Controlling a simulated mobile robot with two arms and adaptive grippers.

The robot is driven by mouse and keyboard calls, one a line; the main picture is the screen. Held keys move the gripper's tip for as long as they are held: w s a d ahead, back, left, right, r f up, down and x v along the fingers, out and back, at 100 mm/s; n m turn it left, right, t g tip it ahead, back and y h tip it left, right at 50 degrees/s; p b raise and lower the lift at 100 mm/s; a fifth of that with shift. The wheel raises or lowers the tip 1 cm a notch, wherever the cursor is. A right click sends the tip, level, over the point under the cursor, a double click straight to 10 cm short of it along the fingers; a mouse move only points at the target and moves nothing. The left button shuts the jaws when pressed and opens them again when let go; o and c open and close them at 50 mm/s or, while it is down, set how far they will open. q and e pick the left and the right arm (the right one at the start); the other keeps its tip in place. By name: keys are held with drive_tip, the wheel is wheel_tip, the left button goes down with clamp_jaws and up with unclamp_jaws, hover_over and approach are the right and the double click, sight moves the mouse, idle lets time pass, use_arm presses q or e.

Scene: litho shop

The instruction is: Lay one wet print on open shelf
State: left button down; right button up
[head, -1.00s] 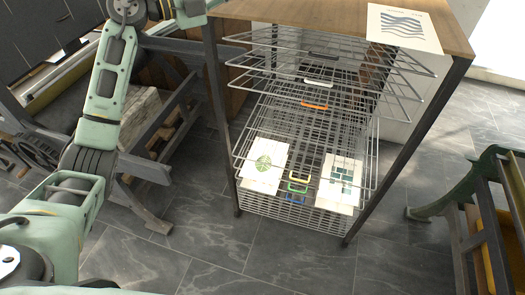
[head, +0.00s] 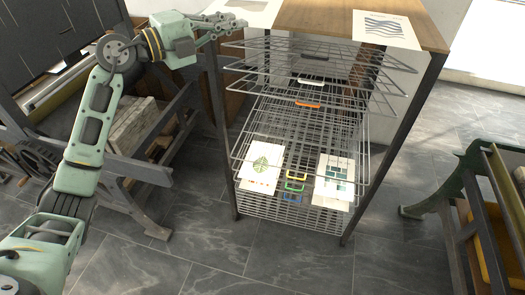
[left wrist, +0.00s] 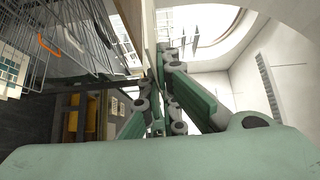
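A print with blue waves (head: 387,28) lies on the wooden top at the right and overhangs its front edge. Another pale sheet (head: 250,5) shows at the top's left end, cut by the picture edge. My left gripper (head: 236,25) is at that sheet's front left edge. In the left wrist view its fingers (left wrist: 166,52) look close together near a pale edge; whether they pinch it is unclear. Wire shelves (head: 243,68) sit below the top. Lower down, a green leaf print (head: 262,165) and a teal grid print (head: 336,178) lie on wire mesh. My right gripper is out of view.
The rack's wooden top (head: 310,17) stands on dark legs (head: 395,150). A dark press-like frame (head: 150,172) stands at the left. A green-legged machine (head: 450,190) stands at the right. The grey tiled floor (head: 290,255) in front is clear.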

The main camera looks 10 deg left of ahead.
use_arm(q)
drive_tip(key=s+d+f+n+t+y, duration=0.1)
drive_tip(key=s+f+n+y, duration=0.3)
drive_tip(key=s+f, duration=0.8)
drive_tip(key=s+d+f+n+t+y, duration=0.2)
drive_tip(key=s+f+y, duration=0.6)
drive_tip(key=s+f, duration=0.4)
drive_tip(key=s+n+t, duration=0.1)
drive_tip(key=s+n, duration=0.1)
drive_tip(key=s, duration=0.3)
drive_tip(key=shift+f+t, duration=0.3)
drive_tip(key=shift+t, duration=0.1)
drive_tip(key=shift+s+f, duration=0.1)
